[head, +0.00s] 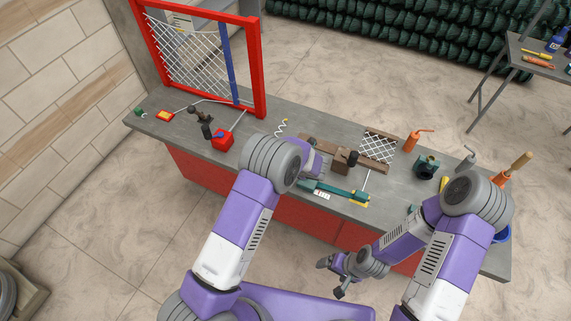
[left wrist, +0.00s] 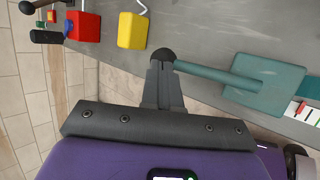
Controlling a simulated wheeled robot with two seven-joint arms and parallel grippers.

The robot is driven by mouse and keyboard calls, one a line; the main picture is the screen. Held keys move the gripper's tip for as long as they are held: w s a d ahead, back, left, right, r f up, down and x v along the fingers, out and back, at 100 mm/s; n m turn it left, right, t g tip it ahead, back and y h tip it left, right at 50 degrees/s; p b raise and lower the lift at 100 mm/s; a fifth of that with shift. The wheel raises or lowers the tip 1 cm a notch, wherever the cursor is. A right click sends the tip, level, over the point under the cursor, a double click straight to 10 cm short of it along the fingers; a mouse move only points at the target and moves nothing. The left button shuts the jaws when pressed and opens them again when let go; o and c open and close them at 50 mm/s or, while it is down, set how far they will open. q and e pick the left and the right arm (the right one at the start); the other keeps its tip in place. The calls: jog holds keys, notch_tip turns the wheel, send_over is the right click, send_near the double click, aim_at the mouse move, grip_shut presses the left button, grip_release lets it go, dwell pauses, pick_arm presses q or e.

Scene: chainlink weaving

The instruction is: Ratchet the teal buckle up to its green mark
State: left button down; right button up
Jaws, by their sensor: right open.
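The teal buckle (head: 345,194) lies near the front edge of the grey bench. In the left wrist view, its flat teal body (left wrist: 265,88) is at right, and a teal lever (left wrist: 215,77) runs from it to a black ball knob (left wrist: 163,56). My left gripper (left wrist: 163,66) has its fingers close together at this knob, apparently gripping it. A small white scale with red and green marks (left wrist: 302,110) is partly cut off beside the buckle. My right gripper (head: 332,278) is open and empty, low in front of the bench.
A red frame with wire mesh (head: 263,65) stands at the bench's left end. A red block (head: 222,139) and black-handled parts are left of my left gripper. A mesh piece (head: 377,148), an orange oil can (head: 412,142) and a dark green tool (head: 427,166) stand behind and right.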

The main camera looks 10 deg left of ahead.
pick_arm(q)
jog(key=a+r+p+v, duration=0.1)
jog(key=p+v, duration=0.3)
jog(key=v, duration=1)
jog(key=shift+w+a, duration=0.1)
jog(key=shift+w, duration=0.05)
